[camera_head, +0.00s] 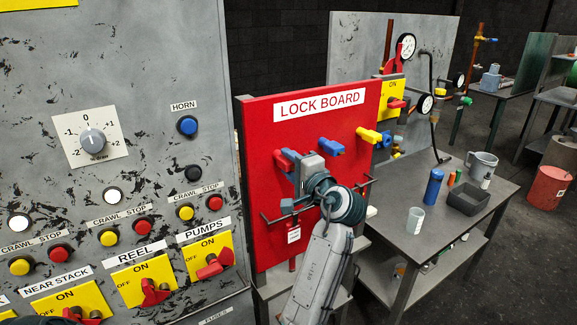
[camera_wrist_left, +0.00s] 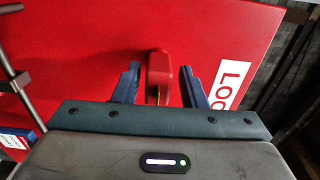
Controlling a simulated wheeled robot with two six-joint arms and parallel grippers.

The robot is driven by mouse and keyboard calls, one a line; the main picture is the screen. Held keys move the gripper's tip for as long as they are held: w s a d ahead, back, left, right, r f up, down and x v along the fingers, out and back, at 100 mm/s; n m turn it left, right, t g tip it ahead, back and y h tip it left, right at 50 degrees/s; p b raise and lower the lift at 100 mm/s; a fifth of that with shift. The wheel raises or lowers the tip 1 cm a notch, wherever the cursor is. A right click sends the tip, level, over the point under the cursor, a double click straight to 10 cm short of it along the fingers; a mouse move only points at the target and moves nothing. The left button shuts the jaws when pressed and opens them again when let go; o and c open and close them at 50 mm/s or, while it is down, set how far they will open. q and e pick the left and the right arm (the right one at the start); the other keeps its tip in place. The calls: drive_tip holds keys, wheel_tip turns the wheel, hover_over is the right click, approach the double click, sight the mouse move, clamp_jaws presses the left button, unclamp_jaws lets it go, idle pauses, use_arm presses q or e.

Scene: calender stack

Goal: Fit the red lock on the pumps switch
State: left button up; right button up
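The red lock (camera_head: 281,162) hangs at the left of the red lock board (camera_head: 262,120). In the left wrist view the red lock (camera_wrist_left: 159,75) stands between the two blue fingers of my left gripper (camera_wrist_left: 160,85), with a gap on each side. In the head view my left gripper (camera_head: 294,162) is at the board and partly covers the lock. The pumps switch (camera_head: 214,266) is a red handle on a yellow ON/OFF plate at the lower right of the grey panel. No lock shows on it. My right gripper is not in view.
The reel switch (camera_head: 154,291) is left of pumps. A table (camera_head: 408,237) with cups and a bottle stands at right.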

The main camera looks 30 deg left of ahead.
use_arm(q)
drive_tip(key=shift+w+a+f, duration=0.15)
drive_tip(key=shift+w+a, duration=0.05)
drive_tip(key=shift+c, duration=0.7)
drive_tip(key=c, duration=0.7)
drive_tip(key=shift+s, duration=0.1)
drive_tip(key=shift+v, duration=1.5)
drive_tip(key=shift+d, duration=0.1)
